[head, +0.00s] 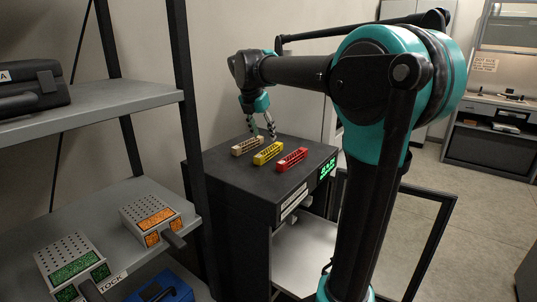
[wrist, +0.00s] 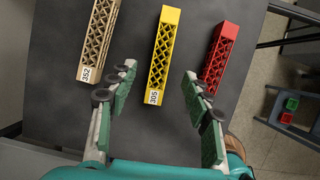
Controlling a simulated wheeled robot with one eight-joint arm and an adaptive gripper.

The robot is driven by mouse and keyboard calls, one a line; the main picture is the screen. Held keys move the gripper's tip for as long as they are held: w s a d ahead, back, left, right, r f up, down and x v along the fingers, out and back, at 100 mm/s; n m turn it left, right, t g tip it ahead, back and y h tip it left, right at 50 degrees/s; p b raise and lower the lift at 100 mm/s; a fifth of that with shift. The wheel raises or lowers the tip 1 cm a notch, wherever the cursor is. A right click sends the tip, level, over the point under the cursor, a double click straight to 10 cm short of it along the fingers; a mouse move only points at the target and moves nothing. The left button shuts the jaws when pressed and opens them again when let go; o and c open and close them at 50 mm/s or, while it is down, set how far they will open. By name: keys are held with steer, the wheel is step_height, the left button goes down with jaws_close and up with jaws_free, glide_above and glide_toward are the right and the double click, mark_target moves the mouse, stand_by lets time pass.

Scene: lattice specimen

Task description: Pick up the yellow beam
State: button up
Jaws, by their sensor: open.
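The yellow beam (head: 268,153) is a lattice bar lying on top of a dark cabinet (head: 228,172), between a beige beam (head: 247,145) and a red beam (head: 292,159). In the wrist view the yellow beam (wrist: 162,55) carries a white label reading 305 at its near end. My gripper (head: 262,134) is above the cabinet top, close to the beams. In the wrist view my gripper (wrist: 160,82) is open and empty, with its fingers on either side of the yellow beam's near end. I cannot tell the height of the fingertips over the beam.
The beige beam (wrist: 100,38), labelled 352, and the red beam (wrist: 220,55) flank the yellow one closely. A shelf rack (head: 120,107) stands at left with a black case (head: 33,88) and boxes with green and orange panels. A dark frame (head: 440,225) stands right of the cabinet.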

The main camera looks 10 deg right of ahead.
mark_target(269, 149)
steer(key=shift+x, duration=3.75)
steer(key=shift+d, duration=0.1)
jaws_close()
steer(key=shift+r, duration=0.1)
step_height(269, 149, up, 20)
steer(key=shift+f, duration=0.2)
